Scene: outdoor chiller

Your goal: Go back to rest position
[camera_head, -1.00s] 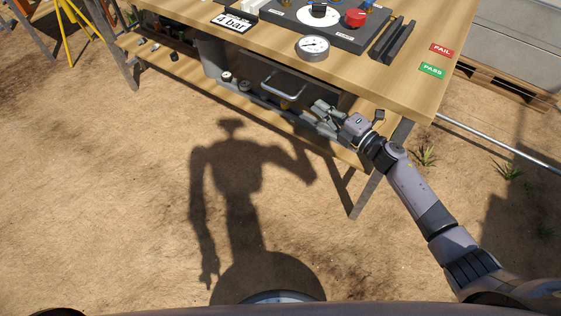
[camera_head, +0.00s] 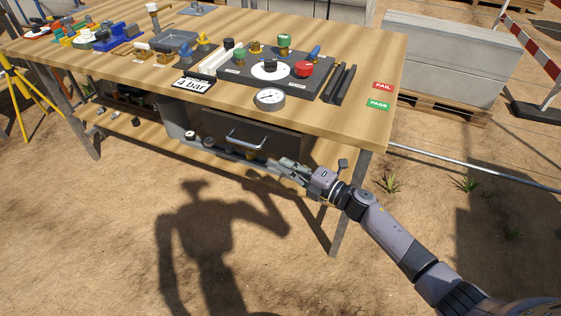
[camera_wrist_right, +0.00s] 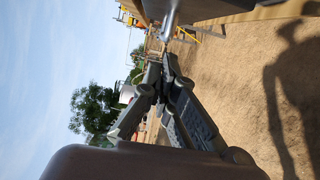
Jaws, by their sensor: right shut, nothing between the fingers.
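My right gripper (camera_head: 284,167) is in front of the workbench, below the tabletop and close to the drawer (camera_head: 238,130) with its metal handle (camera_head: 246,140). Its fingers are shut with nothing between them; they also show in the right wrist view (camera_wrist_right: 165,75). From the head view I cannot tell whether the gripper touches the drawer or shelf edge. My right arm (camera_head: 395,240) reaches in from the lower right. My left gripper is not in view; only its shadow side shows on the ground.
The wooden workbench (camera_head: 340,125) carries a test panel (camera_head: 285,80) with knobs, a pressure gauge (camera_head: 270,99), a "4 bar" sign (camera_head: 193,87) and FAIL and PASS labels. A lower shelf (camera_head: 150,137) runs beneath. Concrete blocks (camera_head: 450,60) stand behind right. Open sandy ground lies in front.

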